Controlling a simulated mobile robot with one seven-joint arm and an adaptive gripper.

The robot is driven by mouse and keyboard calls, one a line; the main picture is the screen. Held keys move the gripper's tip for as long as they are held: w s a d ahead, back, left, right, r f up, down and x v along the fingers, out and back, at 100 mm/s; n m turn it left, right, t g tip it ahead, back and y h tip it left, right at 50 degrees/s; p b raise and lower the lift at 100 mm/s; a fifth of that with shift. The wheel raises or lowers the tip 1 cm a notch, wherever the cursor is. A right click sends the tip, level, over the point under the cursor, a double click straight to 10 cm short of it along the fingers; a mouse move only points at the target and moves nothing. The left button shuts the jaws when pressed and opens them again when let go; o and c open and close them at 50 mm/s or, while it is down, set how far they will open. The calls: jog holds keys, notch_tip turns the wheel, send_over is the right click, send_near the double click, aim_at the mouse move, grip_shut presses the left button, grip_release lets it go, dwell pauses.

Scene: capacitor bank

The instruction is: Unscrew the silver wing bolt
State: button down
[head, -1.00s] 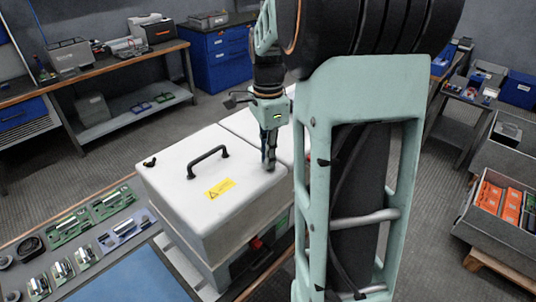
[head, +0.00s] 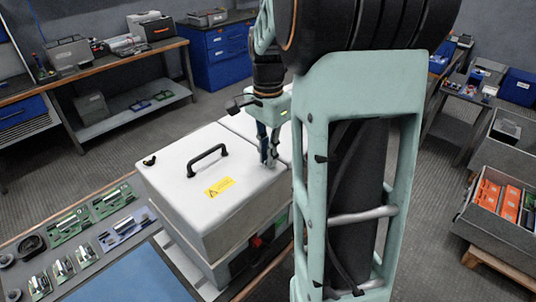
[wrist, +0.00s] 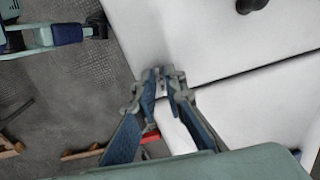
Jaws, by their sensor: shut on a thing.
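My gripper (head: 268,163) points down at the right edge of the white lid (head: 170,178) of a box. In the wrist view the fingertips of my gripper (wrist: 163,72) are close together at the lid's corner. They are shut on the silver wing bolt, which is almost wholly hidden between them. A small black fastener (head: 149,161) stands at the lid's left corner.
The lid carries a black handle (head: 207,161) and a yellow warning label (head: 219,187). A second white box (head: 240,122) stands close behind. A bench with circuit boards (head: 70,226) lies at left. A grey crate (head: 500,220) with orange items stands at right.

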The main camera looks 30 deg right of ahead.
jog(key=shift+f, duration=0.1)
jog(key=c, duration=2.1)
grip_release()
notch_tip(320, 180, up, 12)
jog(key=shift+r, duration=0.1)
